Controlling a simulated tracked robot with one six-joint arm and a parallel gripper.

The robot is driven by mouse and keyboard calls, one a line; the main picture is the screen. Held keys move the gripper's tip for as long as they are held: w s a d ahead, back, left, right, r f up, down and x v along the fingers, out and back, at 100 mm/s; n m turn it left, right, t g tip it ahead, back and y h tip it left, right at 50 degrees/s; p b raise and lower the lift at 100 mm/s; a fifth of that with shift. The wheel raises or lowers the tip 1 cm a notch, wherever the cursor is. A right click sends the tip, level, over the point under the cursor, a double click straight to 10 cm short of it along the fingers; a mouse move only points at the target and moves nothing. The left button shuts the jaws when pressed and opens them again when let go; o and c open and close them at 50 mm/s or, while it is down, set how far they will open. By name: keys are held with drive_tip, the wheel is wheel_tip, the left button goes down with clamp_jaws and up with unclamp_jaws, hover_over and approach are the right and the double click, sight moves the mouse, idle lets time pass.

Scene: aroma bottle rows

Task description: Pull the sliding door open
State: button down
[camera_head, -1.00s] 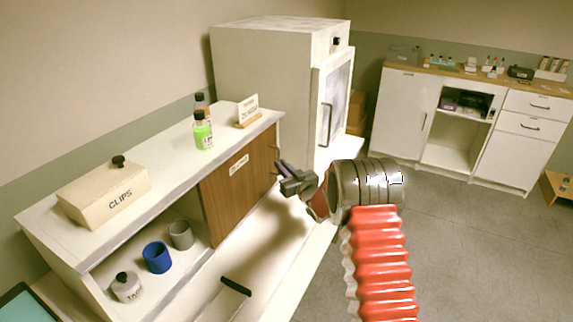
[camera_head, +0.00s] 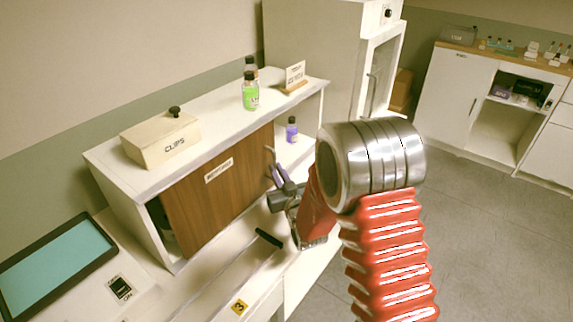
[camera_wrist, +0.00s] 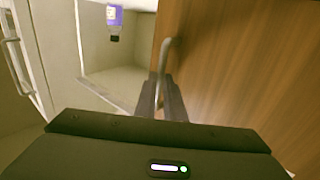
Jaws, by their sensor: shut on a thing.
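The brown wooden sliding door (camera_head: 222,195) covers the left and middle part of the white cabinet in the head view. In the wrist view the door (camera_wrist: 240,70) fills the right side. My gripper (camera_head: 276,178) is shut on the door's grey bar handle (camera_head: 269,156), near the door's right edge. The handle (camera_wrist: 166,58) runs down between my fingers (camera_wrist: 162,100) in the wrist view. The right compartment is uncovered and shows a purple bottle (camera_head: 291,129), also in the wrist view (camera_wrist: 115,22). A narrow gap shows at the door's left edge.
On the cabinet top are a CLIPS box (camera_head: 160,142), a green bottle (camera_head: 250,92) with another behind it, and a small sign (camera_head: 294,75). A tablet (camera_head: 57,262) lies at lower left. A tall white cabinet (camera_head: 325,60) stands behind. Grey floor is clear at right.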

drive_tip(key=shift+s+a, duration=0.1)
drive_tip(key=shift+s, duration=0.1)
drive_tip(key=c, duration=1.8)
unclamp_jaws()
drive_tip(key=shift+c, duration=0.2)
drive_tip(key=v, duration=1.3)
drive_tip(key=shift+s, duration=0.35)
